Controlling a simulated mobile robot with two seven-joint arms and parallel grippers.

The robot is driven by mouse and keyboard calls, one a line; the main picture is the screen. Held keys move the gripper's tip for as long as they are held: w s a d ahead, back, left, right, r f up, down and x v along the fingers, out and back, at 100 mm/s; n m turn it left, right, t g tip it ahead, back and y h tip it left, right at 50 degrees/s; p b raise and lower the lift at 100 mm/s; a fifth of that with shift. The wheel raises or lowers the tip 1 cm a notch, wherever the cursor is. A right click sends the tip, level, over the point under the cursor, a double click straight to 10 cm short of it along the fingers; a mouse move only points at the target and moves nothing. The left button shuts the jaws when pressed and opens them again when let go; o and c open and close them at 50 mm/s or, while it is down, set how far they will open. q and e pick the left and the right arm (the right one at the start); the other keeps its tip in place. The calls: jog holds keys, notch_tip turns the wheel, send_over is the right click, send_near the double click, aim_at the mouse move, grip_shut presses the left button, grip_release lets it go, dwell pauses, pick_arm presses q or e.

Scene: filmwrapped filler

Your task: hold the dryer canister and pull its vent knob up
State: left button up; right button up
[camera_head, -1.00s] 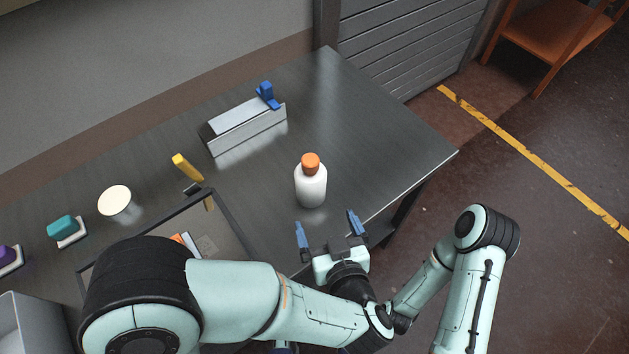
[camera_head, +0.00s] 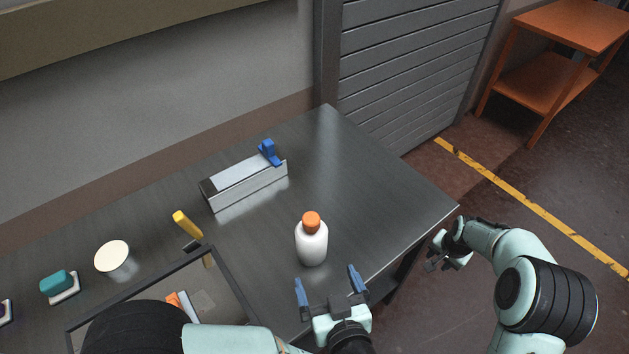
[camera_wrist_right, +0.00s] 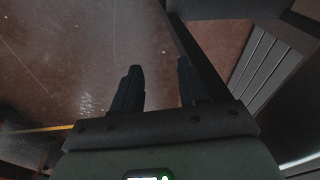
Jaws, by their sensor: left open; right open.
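The dryer canister (camera_head: 312,246) is a white bottle-shaped body with an orange knob (camera_head: 311,222) on top. It stands upright on the grey table, near its front edge. My left gripper (camera_head: 329,290) is open, its blue fingertips just in front of the canister and apart from it, nothing between them. My right gripper (camera_head: 436,262) is off the table's right edge. In the right wrist view its dark fingers (camera_wrist_right: 157,88) are open and empty above the floor. The canister does not show in the right wrist view.
A metal block with a blue clamp (camera_head: 268,152) lies behind the canister. To the left are a yellow-handled thing (camera_head: 186,224), a white cup (camera_head: 114,260), a teal block (camera_head: 57,281) and a dark-rimmed tray (camera_head: 232,268). The table's right side (camera_head: 385,203) is clear.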

aim_at(312, 241)
jog(key=w+d+r+m, duration=0.1)
jog(key=d+r, duration=0.1)
jog(key=r, duration=0.3)
jog(key=w+d+r, duration=0.2)
jog(key=r, duration=0.3)
jog(key=w+a+r+n, duration=0.25)
jog(key=a+r, duration=0.25)
jog(key=r, duration=0.3)
jog(key=a+r+n, duration=0.4)
jog(key=a, duration=0.5)
jog(key=a+r+n, duration=0.4)
jog(key=a, duration=0.5)
pick_arm(q)
jog(key=x, duration=1.3)
jog(key=shift+w+f, duration=0.1)
jog(key=shift+w, duration=0.1)
pick_arm(e)
jog(key=s+a+r+n+g, duration=0.1)
jog(key=s+a+r+n, duration=0.2)
jog(key=a, duration=0.5)
jog(key=s+a+r+n+g, duration=0.1)
jog(key=s+a+r+n, duration=0.3)
jog(key=a, duration=0.4)
notch_tip(312, 241, up, 2)
jog(key=shift+s+n, duration=0.25)
jog(key=shift+n, duration=0.5)
pick_arm(q)
jog(key=c, duration=1.3)
